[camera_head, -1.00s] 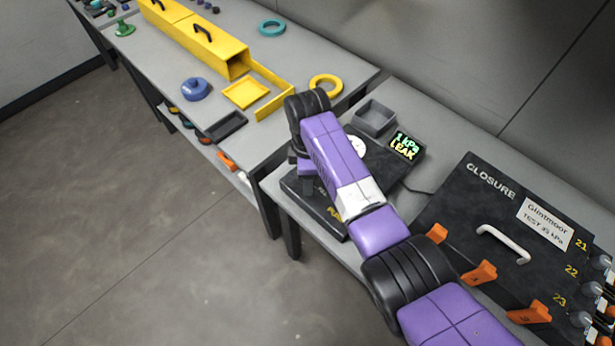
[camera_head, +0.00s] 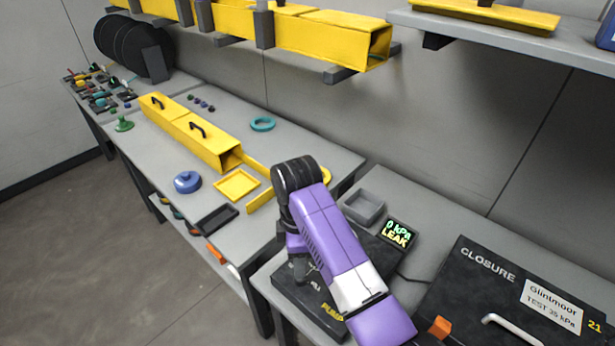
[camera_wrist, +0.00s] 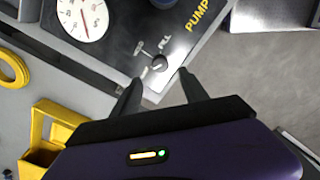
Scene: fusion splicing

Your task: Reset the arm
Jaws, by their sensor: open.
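My purple arm reaches over the black pump unit (camera_head: 318,312) on the right-hand bench in the head view. A small knob (camera_wrist: 159,62) on the pump panel lies just beyond the fingertips; I cannot tell the gap in height. A round white gauge (camera_wrist: 82,18) with a red needle is on the same panel. The display (camera_head: 397,233) reads 0 kPa LEAK.
A black closure box (camera_head: 470,275) with a handle stands at right. A grey tray (camera_head: 364,206) sits behind the pump. The left bench holds yellow ducts (camera_head: 205,142), a blue round part (camera_head: 187,182) and a teal ring (camera_head: 262,124). A shelf with a yellow duct (camera_head: 330,35) is above.

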